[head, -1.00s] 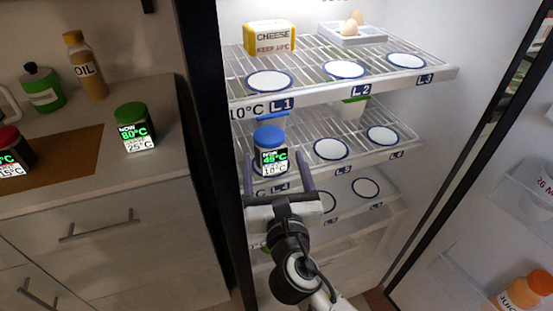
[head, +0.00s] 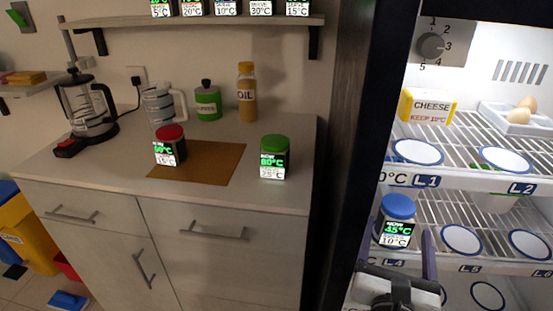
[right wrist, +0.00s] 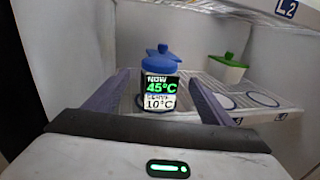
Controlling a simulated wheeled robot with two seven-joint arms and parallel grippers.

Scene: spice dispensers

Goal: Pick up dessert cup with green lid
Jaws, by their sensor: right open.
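The dessert cup with green lid (head: 273,158) stands upright on the counter at the right end of the brown mat, its label reading NOW 80°C above 25°C. My right gripper (head: 399,238) is far to its right, inside the fridge. It is open, with its fingers on either side of a blue-lidded cup (head: 397,219) labelled 45°C and 10°C. That cup stands on the middle shelf and also shows between the fingers in the right wrist view (right wrist: 160,88). I cannot tell whether the fingers touch it. My left gripper is not in view.
A red-lidded cup (head: 170,146) stands on the brown mat (head: 215,165). The dark fridge edge (head: 345,150) separates counter and shelves. A green-lidded white container (right wrist: 228,69) is in the fridge.

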